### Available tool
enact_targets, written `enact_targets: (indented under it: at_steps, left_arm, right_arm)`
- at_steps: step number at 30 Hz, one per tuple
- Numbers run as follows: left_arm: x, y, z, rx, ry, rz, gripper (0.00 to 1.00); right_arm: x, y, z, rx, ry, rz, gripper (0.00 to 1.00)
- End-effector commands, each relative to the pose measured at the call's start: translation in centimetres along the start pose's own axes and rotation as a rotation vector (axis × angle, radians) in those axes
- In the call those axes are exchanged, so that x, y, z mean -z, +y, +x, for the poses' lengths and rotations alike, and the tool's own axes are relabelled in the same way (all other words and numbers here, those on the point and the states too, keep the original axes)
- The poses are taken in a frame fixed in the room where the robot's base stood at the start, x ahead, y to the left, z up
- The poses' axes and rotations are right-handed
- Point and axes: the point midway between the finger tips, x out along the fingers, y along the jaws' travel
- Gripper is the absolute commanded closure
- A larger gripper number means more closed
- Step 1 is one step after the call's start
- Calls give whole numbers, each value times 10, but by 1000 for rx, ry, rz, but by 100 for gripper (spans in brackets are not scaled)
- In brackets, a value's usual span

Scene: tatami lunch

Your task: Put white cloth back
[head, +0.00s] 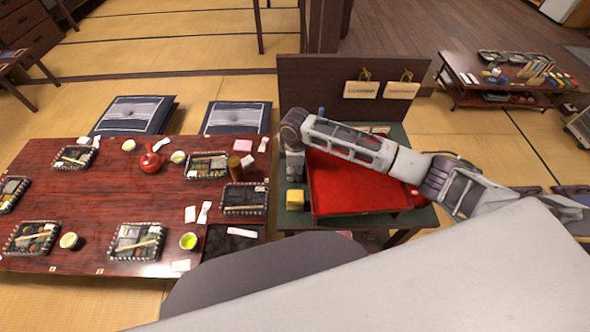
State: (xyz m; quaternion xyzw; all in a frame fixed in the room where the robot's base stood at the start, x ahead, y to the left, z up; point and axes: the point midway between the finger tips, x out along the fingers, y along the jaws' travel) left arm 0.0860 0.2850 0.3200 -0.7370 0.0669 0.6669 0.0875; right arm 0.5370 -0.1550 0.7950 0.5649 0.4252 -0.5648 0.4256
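Several small pale pieces lie on the red-brown low table, and I cannot tell which is the white cloth. One whitish strip (242,233) lies on a black tray (219,246) at the table's near right corner. My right arm reaches in from the right across the red tray. My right gripper (295,168) seems to point down at the side table's left edge, small and partly hidden; its opening and any hold are unclear. My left gripper is out of view.
The side table (426,217) holds a red tray (360,188) and a yellow block (295,199), with an upright brown board (310,80) behind. The low table (110,190) holds lunch boxes, cups and a red teapot (150,162). Two dark cushions lie beyond it.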

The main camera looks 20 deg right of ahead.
Motion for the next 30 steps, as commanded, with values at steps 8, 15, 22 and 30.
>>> enact_targets:
  at_steps: [8, 15, 22, 30]
  left_arm:
    - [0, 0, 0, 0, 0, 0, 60]
    - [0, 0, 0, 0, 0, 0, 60]
    - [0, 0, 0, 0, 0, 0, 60]
    - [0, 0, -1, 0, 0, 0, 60]
  right_arm:
    - [0, 0, 0, 0, 0, 0, 43]
    - [0, 0, -1, 0, 0, 0, 43]
    - [0, 0, -12, 0, 0, 0, 43]
    - [0, 1, -45, -2, 2, 0, 43]
